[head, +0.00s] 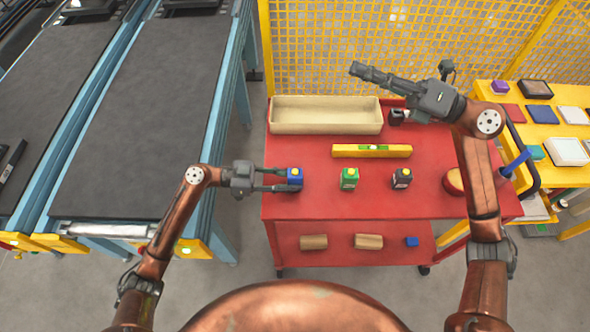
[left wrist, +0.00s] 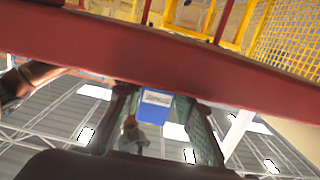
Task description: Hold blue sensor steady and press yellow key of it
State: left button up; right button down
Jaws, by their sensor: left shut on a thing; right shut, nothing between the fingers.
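The blue sensor (head: 295,178) stands at the left edge of the red cart's top (head: 320,203), with its yellow key (head: 295,171) on top. My left gripper (head: 288,180) comes from the left and is shut on the blue sensor. In the left wrist view the blue sensor (left wrist: 157,104) shows between the two fingers, its label facing the camera; the yellow key is not visible there. My right gripper (head: 356,70) is shut and empty, raised above the back of the cart and pointing left, well apart from the sensor.
A green sensor (head: 349,178) and a black sensor (head: 402,178) stand to the right. A yellow level (head: 372,151) and a beige tray (head: 326,127) lie behind. A yellow mesh fence (head: 340,45) is at the back. A yellow table (head: 565,90) with several items stands right.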

jog(key=s+a+f+n+g+h, duration=0.2)
jog(key=s+a+f+n, duration=0.15)
jog(key=a, duration=0.35)
jog(key=n+t+h, duration=0.2)
jog(key=n+h, duration=0.8)
jog(key=h, duration=0.1)
send_over(296, 173)
notch_tip(296, 173, down, 15)
jog(key=shift+f, duration=0.1)
jog(key=shift+f, duration=4.35)
jog(key=shift+f, duration=0.1)
jog(key=shift+f, duration=0.35)
